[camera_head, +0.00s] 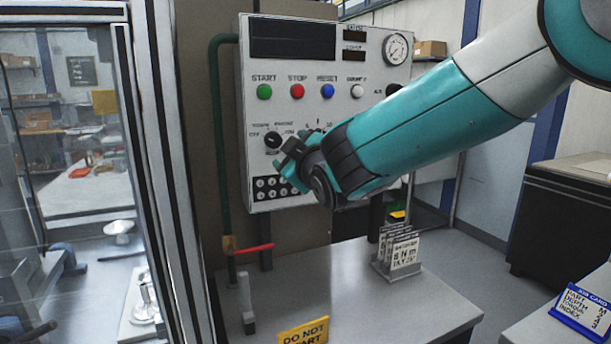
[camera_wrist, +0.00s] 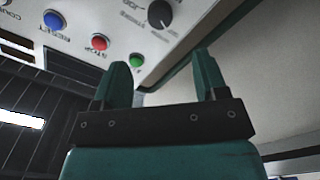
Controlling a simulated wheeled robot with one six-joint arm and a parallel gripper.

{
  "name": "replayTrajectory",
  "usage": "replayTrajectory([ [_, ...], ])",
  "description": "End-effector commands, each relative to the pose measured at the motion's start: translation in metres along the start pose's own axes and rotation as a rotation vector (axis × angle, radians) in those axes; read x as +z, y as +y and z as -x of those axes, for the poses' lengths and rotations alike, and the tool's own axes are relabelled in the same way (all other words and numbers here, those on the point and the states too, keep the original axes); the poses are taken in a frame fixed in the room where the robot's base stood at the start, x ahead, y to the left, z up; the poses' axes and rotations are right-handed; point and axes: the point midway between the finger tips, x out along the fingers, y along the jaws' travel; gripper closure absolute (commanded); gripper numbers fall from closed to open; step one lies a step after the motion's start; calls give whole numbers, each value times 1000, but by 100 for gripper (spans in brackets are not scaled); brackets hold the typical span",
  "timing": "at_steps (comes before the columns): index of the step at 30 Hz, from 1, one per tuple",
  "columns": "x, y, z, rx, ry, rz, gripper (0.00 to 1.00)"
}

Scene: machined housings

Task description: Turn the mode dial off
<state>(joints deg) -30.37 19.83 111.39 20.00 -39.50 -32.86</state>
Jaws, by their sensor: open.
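The mode dial (camera_head: 272,140) is a round black knob on the lower left of the grey control panel, with OFF printed to its left. Its pointer setting is too small to tell. In the wrist view the dial (camera_wrist: 160,13) shows at the top edge, beyond the fingertips. My gripper (camera_head: 285,156) is just right of and below the dial in the head view, in front of the panel. In the wrist view my gripper (camera_wrist: 163,68) has its two fingers spread, with nothing between them. It appears apart from the dial.
Green START (camera_head: 264,92), red STOP (camera_head: 297,91) and blue RESET (camera_head: 327,91) buttons sit above the dial. A green pipe (camera_head: 222,140) with a red lever (camera_head: 252,248) runs left of the panel. A card rack (camera_head: 397,268) stands on the table below.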

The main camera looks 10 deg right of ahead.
Motion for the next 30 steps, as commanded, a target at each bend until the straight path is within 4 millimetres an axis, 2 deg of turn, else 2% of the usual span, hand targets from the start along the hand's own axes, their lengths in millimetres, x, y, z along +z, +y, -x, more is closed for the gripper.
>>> replayTrajectory([
  [3, 2, -3, 27, 0, 3, -1, 34],
  [9, 0, -1, 53, -1, 1, -1, 34],
  [23, 2, 0, 60, -8, -10, -9, 34],
  [26, 15, -5, 69, -70, -73, -74, 34],
  [29, 42, -20, 95, -208, -218, -210, 34],
  [30, 53, -30, 112, -282, -292, -278, 34],
])
